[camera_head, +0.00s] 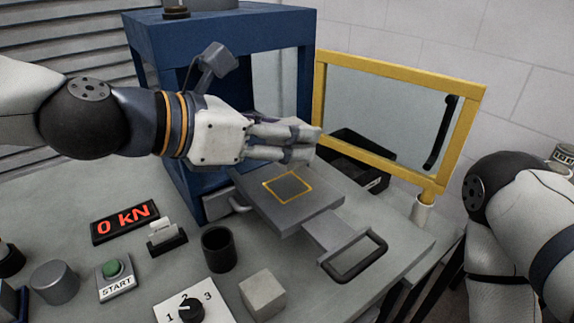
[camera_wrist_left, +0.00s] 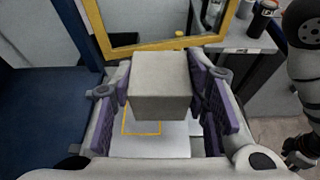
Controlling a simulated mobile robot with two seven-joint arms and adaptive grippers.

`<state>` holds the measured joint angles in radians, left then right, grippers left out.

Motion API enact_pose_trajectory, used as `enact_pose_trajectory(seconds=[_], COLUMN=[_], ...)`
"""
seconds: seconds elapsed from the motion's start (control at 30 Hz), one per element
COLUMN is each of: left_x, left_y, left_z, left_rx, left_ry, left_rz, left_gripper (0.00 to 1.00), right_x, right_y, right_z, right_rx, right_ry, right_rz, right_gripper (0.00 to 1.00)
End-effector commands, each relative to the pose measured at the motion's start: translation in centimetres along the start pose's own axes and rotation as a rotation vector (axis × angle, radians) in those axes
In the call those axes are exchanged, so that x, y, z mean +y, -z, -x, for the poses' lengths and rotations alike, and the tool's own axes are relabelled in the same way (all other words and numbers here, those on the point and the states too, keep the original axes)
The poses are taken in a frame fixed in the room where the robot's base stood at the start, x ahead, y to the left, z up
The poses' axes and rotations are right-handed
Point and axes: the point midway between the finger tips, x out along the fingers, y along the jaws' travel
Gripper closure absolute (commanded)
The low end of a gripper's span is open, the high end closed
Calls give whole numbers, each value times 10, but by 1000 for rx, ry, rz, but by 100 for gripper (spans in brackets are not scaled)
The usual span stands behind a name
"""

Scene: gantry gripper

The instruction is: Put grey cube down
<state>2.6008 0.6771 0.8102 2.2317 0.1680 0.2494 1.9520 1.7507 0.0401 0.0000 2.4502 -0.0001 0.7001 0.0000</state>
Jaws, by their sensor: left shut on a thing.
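My left gripper (camera_head: 308,142) reaches in from the left, above the sliding plate (camera_head: 255,203) of the blue press. It is shut on a grey cube (camera_wrist_left: 160,88), which sits between its purple finger pads in the left wrist view. In the head view the fingers hide this cube. The plate bears a yellow square outline (camera_head: 287,187), which is bare and partly behind the held cube in the wrist view (camera_wrist_left: 142,133). The cube appears held above the plate, apart from it. A small part of my right arm shows at the wrist view's right edge; its fingers are not clear.
Another grey cube (camera_head: 263,295) stands on the table near the front, beside a dark cup (camera_head: 218,249) and a numbered dial (camera_head: 190,308). The blue press frame (camera_head: 222,30) rises behind my left arm.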

Motion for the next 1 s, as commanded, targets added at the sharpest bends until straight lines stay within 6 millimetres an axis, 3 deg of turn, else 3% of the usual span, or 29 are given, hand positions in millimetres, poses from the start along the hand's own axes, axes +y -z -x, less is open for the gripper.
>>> enact_pose_trajectory(seconds=[0.03, 0.23, 0.4, 0.83, 0.87, 0.93, 1.0], left_x=[9, 26, 31, 31, 31, 31, 31], left_y=[25, 38, 66, 71, 72, 71, 71], left_z=[-17, -33, -48, -49, -50, -49, -49], left_rx=[19, 10, 12, 5, 6, 6, 6], left_ry=[10, 5, 7, 3, 3, 3, 3], left_rz=[25, 15, 15, 8, 9, 8, 8], left_gripper=[97, 97, 97, 97, 57, 41, 39], right_x=[0, 1, 1, 1, 1, 1, 1], right_y=[-11, -17, -24, -25, -25, -25, -25], right_z=[-14, -24, -34, -36, -36, -35, -35], right_rx=[-47, -75, -106, -110, -111, -110, -109], right_ry=[-2, -3, -5, -5, -5, -5, -5], right_rz=[0, 0, 0, 1, 1, 1, 1], right_gripper=[49, 49, 49, 49, 49, 49, 49])
